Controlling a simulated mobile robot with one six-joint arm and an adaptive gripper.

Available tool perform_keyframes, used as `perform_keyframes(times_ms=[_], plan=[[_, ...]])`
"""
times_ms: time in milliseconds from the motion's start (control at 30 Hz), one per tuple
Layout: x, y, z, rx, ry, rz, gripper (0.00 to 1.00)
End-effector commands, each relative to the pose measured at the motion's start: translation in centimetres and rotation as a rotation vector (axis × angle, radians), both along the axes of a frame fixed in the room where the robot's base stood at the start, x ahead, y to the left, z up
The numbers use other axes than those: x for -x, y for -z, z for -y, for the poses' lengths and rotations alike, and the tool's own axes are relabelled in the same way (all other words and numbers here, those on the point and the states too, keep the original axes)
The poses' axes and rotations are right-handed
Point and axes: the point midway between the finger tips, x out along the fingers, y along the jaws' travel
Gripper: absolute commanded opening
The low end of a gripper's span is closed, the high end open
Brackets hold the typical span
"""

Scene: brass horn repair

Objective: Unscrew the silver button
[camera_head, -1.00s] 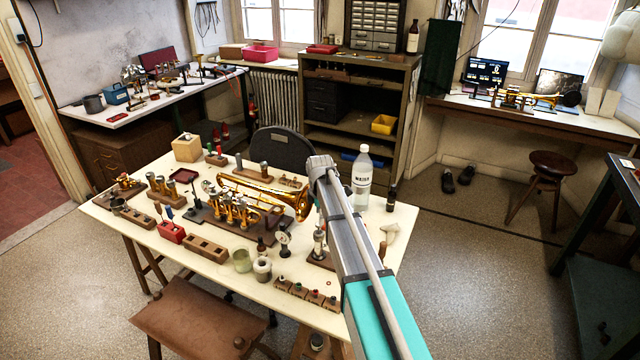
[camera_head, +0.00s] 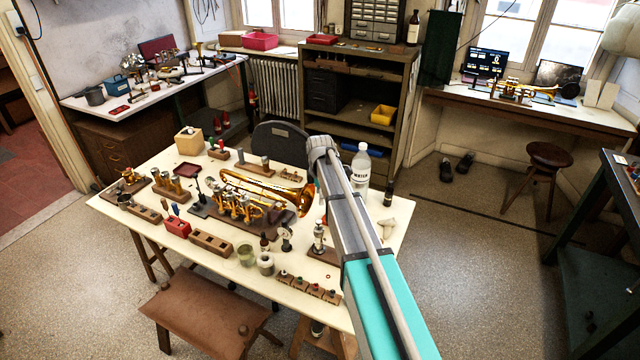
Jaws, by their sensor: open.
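A brass trumpet (camera_head: 265,189) lies on the white worktable (camera_head: 170,243), with a row of brass valves (camera_head: 240,205) on a dark board in front of it. A silver valve piece (camera_head: 318,236) stands upright on a small wooden base, just left of my arm. A low wooden block (camera_head: 307,288) at the table's front edge holds several small coloured button-like parts. I cannot make out which small part is the silver button. My arm reaches over the right side of the table. My gripper's fingers do not show; the arm's far end may hide them.
A water bottle (camera_head: 361,165) stands behind my arm, with a small dark bottle (camera_head: 388,192) to its right. Glass jars (camera_head: 246,254), a red box (camera_head: 177,227) and wooden blocks crowd the table. A brown stool (camera_head: 205,308) stands in front.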

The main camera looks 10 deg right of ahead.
Motion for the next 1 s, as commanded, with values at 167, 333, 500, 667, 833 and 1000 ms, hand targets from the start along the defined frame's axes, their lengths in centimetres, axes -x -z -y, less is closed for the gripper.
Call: perform_keyframes(times_ms=[167, 333, 500, 667, 833, 1000], plan=[[0.0, -1.7, 0.0, 0.0, 0.0, 0.0, 0.72], [0.0, -2.5, 0.0, 0.0, 0.0, 0.0, 0.72], [0.0, -2.7, 0.0, 0.0, 0.0, 0.0, 0.72], [0.0, -2.7, 0.0, 0.0, 0.0, 0.0, 0.72], [0.0, -2.7, 0.0, 0.0, 0.0, 0.0, 0.74], [0.0, -2.7, -0.1, 0.0, -0.033, -0.001, 0.76]])
